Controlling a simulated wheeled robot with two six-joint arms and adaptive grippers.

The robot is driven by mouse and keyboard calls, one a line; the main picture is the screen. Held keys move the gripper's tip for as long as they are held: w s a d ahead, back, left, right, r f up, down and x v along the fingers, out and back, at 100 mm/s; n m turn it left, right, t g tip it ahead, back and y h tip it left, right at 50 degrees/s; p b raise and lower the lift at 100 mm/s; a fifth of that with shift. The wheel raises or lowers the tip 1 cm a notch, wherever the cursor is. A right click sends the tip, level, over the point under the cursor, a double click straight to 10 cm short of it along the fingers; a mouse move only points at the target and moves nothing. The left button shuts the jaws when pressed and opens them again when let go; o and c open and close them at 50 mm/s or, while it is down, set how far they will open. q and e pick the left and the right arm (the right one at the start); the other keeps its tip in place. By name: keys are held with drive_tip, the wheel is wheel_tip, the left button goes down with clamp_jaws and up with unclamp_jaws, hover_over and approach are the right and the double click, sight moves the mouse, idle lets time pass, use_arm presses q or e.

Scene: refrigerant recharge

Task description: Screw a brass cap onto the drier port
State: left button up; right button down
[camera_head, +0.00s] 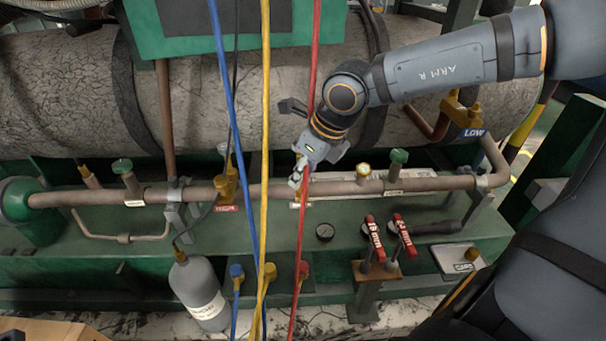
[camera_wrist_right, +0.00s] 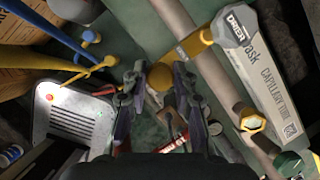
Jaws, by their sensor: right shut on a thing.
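My right gripper (camera_head: 298,180) reaches down from the upper right to the copper pipe. In the right wrist view, its fingers (camera_wrist_right: 159,78) are closed around a round brass cap (camera_wrist_right: 160,76). Another brass cap (camera_head: 472,254) sits on the CAPS plate (camera_head: 447,263). My left gripper is not in view.
Green-capped valves (camera_head: 398,157) and a brass port (camera_head: 363,171) stand along the pipe. Red-handled valves (camera_head: 375,238) and a grey cylinder (camera_head: 199,291) are nearer.

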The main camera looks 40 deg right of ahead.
drive_tip(key=shift+f+m+b, duration=0.2)
drive_tip(key=shift+m+b, duration=0.3)
drive_tip(key=shift+b, duration=0.1)
drive_tip(key=shift+m+h, duration=0.3)
drive_tip(key=shift+h, duration=0.1)
drive_tip(key=shift+r+m, duration=0.15)
drive_tip(key=shift+m, duration=0.25)
drive_tip(key=shift+s+a+r, duration=0.1)
drive_tip(key=shift+r, duration=0.05)
drive_tip(key=shift+m+h+p, duration=0.3)
drive_tip(key=shift+m+p, duration=0.2)
drive_tip(key=shift+p, duration=0.4)
drive_tip(key=shift+f, duration=0.2)
drive_tip(key=c, duration=1)
unclamp_jaws()
